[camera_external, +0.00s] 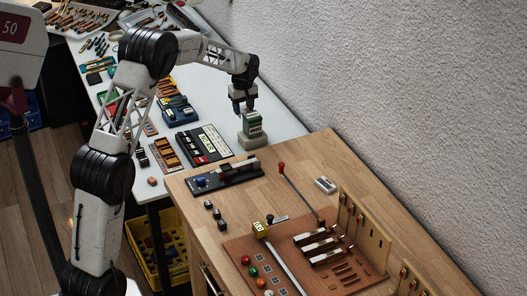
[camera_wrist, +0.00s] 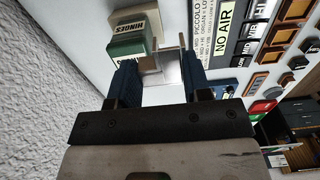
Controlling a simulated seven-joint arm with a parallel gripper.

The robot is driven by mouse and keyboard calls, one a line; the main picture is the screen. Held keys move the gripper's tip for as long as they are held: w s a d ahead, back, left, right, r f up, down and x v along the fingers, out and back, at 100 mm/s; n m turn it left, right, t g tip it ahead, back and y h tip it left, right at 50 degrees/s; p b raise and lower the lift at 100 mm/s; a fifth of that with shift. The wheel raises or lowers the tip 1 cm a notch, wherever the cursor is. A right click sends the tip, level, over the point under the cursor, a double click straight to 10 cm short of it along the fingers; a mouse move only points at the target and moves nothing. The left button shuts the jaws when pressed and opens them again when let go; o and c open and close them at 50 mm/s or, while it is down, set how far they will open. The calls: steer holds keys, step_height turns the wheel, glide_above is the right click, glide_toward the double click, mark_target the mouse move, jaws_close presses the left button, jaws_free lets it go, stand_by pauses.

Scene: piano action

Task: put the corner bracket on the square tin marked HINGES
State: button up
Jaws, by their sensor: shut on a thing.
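The green square tin (camera_wrist: 129,42) carries a HINGES label in the wrist view. In the external view the tin (camera_external: 252,121) stands on a grey-beige block (camera_external: 252,140) on the white table. My gripper (camera_external: 243,101) is just above and slightly left of the tin there, pointing down. In the wrist view my gripper's blue fingers (camera_wrist: 160,80) are shut on the corner bracket (camera_wrist: 171,72), a pale metal piece between them. The tin is beside and beyond the left finger. The bracket is too small to make out in the external view, and I cannot tell whether it touches the tin.
A dark panel with a NO AIR label (camera_wrist: 226,45) lies near the tin; it also shows in the external view (camera_external: 204,145). A wooden bench (camera_external: 330,160) with a lever and piano parts is in front. The textured wall (camera_external: 330,70) is close on the right.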

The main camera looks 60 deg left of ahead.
glide_above(252, 115)
steer(key=shift+s+d+f, duration=0.2)
steer(key=shift+s+f, duration=0.05)
steer(key=shift+s, duration=0.1)
stand_by(0.3)
steer(key=shift+w+a+f, duration=0.1)
steer(key=shift+w+a, duration=0.25)
steer(key=shift+w, duration=0.05)
steer(key=shift+f, duration=1.7)
steer(key=shift+f, duration=0.1)
steer(key=o, duration=0.9)
step_height(252, 115, up, 12)
